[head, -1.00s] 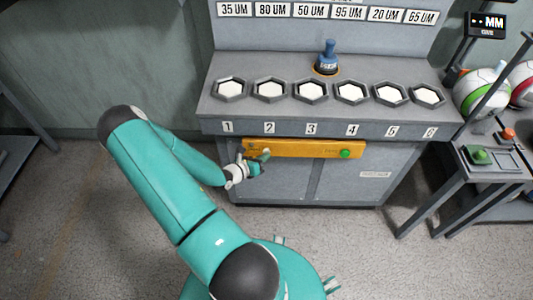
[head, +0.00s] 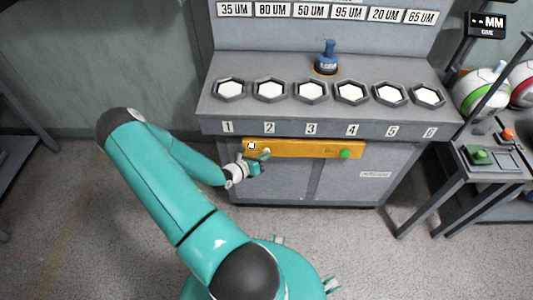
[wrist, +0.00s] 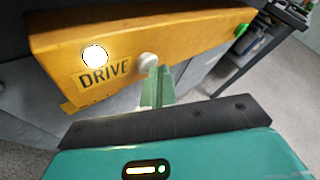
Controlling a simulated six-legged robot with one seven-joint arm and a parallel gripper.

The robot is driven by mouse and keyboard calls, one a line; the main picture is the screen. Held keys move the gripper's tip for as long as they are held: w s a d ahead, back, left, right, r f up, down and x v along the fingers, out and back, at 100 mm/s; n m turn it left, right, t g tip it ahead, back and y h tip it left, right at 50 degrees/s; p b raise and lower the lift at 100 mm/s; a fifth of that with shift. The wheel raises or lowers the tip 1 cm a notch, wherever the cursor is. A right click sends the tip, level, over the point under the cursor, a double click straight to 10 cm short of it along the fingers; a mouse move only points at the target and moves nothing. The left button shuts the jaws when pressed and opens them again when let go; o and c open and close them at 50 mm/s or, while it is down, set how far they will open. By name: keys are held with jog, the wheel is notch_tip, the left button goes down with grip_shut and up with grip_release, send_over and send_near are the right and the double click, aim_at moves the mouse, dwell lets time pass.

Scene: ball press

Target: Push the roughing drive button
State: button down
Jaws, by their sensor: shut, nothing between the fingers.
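The yellow panel (head: 305,149) is on the front of the grey bench, and it also fills the top of the wrist view (wrist: 190,38). At its left end is a bright white round light (wrist: 95,56) above the word DRIVE; it also shows in the head view (head: 251,146). Right of it is a pale round button (wrist: 147,61). My gripper (wrist: 158,80) is shut and empty, with its tips at the lower right edge of this button. I cannot tell whether they touch. In the head view my gripper (head: 264,158) is in front of the panel's left part.
A green button (head: 345,154) is at the panel's right end. Above, the bench top holds several hexagonal white-filled cups (head: 311,91) and a blue-handled tool (head: 326,59). A side table (head: 480,160) with buttons and balls stands at the right.

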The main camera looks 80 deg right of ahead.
jog(key=s+a, duration=0.1)
jog(key=a, duration=0.5)
jog(key=shift+s, duration=0.2)
dwell(0.4)
